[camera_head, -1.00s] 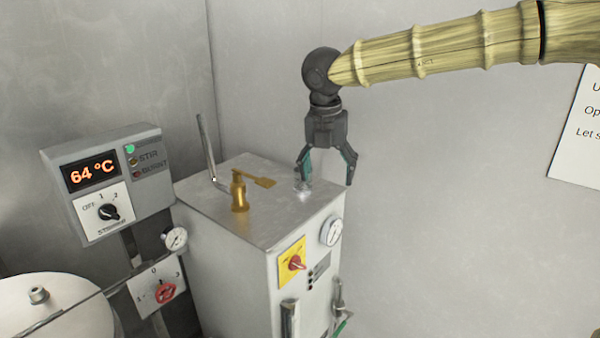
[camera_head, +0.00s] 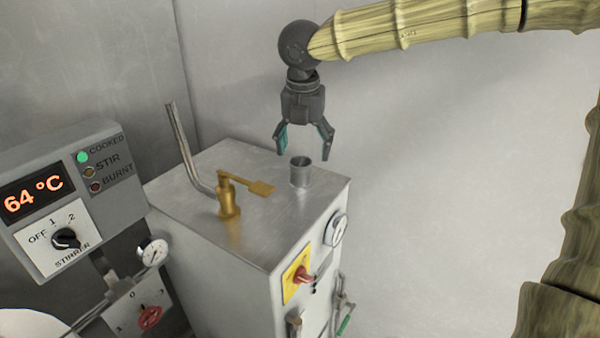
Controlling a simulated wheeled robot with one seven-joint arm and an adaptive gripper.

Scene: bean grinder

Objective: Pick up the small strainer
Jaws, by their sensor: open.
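A short, grey, open-topped metal cylinder (camera_head: 300,172) stands upright on the top of the steel cabinet (camera_head: 265,235), near its right corner. I cannot tell whether it is the small strainer or a pipe stub. No other thing in view can be made out as a strainer. My gripper (camera_head: 303,153) points down just above the cylinder. Its two fingers are spread apart, with nothing seen between them. In this view the fingertips end near the cylinder's rim, and the gap in depth is hard to judge.
A brass valve with a flat handle (camera_head: 229,197) and a slanted metal pipe (camera_head: 185,150) rise from the cabinet top, left of the cylinder. A control box reading 64 °C (camera_head: 75,190) stands at the left. A gauge (camera_head: 335,230) and red-knob switch (camera_head: 299,277) are on the cabinet.

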